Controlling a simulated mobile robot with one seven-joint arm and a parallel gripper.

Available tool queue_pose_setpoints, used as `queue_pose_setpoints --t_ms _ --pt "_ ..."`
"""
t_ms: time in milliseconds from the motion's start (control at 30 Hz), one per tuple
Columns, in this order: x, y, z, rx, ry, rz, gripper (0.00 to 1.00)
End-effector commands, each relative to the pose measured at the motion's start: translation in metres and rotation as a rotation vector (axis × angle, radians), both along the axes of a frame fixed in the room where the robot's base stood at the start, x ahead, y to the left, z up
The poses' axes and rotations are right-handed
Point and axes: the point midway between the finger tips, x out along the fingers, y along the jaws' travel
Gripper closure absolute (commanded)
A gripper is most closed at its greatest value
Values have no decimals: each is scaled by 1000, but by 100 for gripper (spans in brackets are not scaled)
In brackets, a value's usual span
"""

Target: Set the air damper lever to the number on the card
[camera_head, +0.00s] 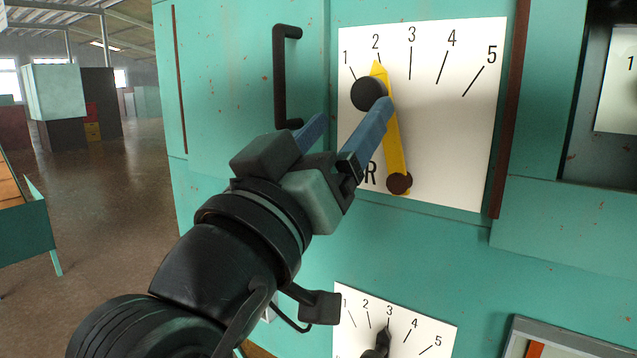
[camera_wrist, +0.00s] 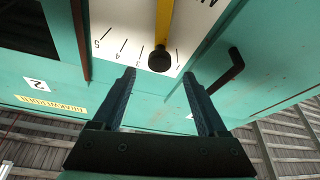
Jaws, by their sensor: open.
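A yellow lever (camera_head: 393,135) with a black knob (camera_head: 368,94) is mounted on a white scale plate (camera_head: 450,125) marked 1 to 5. It turns on a brown pivot at the bottom, and its tip is at about the 2 mark. The plate's name is mostly hidden by my gripper; only an R shows. My gripper (camera_head: 350,115) is open, with blue fingers towards the knob. In the wrist view the knob (camera_wrist: 160,60) is centred just beyond the fingertips (camera_wrist: 159,76), apparently untouched. A white card (camera_wrist: 35,84) there reads 2.
A black handle (camera_head: 283,78) sticks out left of the plate. A second scale with a black pointer (camera_head: 378,342) near 3 is below. A brown vertical strip (camera_head: 510,110) borders the plate. A yellow label (camera_wrist: 50,104) shows upside down. Open floor lies at left.

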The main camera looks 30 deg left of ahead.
Motion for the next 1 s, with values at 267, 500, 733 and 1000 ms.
queue_pose_setpoints --t_ms 267,500,733,1000 --pt "-45 -3 -20 1 -2 1 24" --pt "-54 -5 -22 -1 1 -2 24" --pt "-54 -4 -21 -1 1 -2 24" --pt "-48 -14 -21 10 -16 -1 24"
